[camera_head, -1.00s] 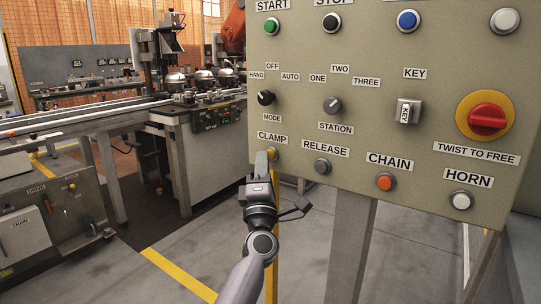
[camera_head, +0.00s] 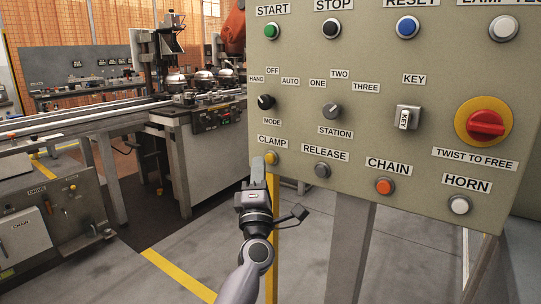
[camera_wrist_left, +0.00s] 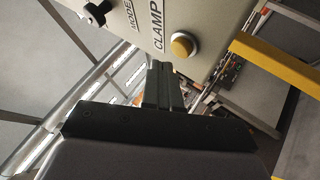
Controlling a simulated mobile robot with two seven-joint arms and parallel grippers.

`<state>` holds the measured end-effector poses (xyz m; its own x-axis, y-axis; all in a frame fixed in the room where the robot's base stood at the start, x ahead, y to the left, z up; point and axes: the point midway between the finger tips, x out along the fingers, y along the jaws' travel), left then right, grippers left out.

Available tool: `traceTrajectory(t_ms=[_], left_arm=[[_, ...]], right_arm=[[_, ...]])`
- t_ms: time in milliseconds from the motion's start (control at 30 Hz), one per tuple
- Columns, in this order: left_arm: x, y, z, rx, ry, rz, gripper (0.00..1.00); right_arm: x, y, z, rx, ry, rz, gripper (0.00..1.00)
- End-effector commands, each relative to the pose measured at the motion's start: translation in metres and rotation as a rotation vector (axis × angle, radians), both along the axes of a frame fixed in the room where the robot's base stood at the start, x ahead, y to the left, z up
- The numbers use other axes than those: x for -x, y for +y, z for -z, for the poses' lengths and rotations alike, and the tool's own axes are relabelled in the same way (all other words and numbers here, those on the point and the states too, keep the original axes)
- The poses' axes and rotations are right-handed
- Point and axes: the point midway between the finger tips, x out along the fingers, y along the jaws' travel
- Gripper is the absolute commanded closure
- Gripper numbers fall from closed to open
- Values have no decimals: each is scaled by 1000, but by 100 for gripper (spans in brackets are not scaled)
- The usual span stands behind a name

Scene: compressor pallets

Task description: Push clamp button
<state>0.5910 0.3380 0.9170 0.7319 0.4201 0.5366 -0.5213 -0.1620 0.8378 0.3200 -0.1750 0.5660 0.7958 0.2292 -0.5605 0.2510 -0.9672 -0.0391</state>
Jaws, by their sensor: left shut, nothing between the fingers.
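The yellow clamp button (camera_head: 271,158) sits at the lower left of the control panel, under the CLAMP label (camera_head: 272,142). It also shows in the left wrist view (camera_wrist_left: 183,45), beyond and a little to the right of my fingertips. My left gripper (camera_head: 258,166) is just left of and below the button in the head view. In the left wrist view my left gripper (camera_wrist_left: 158,66) has its fingers together with nothing between them, and a gap shows between the tips and the button. My right gripper is not in view.
The grey-green panel (camera_head: 300,115) carries other controls nearby: the RELEASE button (camera_head: 322,170), the mode knob (camera_head: 266,101) and a red emergency stop (camera_head: 486,124). A yellow post (camera_head: 272,235) stands below the clamp button. A conveyor line (camera_head: 80,119) runs at the left.

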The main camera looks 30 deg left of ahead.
Motion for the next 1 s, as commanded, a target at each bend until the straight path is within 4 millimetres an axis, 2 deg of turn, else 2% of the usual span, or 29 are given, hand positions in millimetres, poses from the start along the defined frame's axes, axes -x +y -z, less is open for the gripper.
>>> traceTrajectory(t_ms=[333, 800, 1000], left_arm=[[5, 0, -1, 0, 0, 0, 100], [51, 4, -1, 1, 0, 1, 100], [60, 5, 0, 0, 0, 0, 100]], right_arm=[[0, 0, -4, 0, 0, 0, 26], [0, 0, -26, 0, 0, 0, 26], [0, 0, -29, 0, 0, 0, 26]])
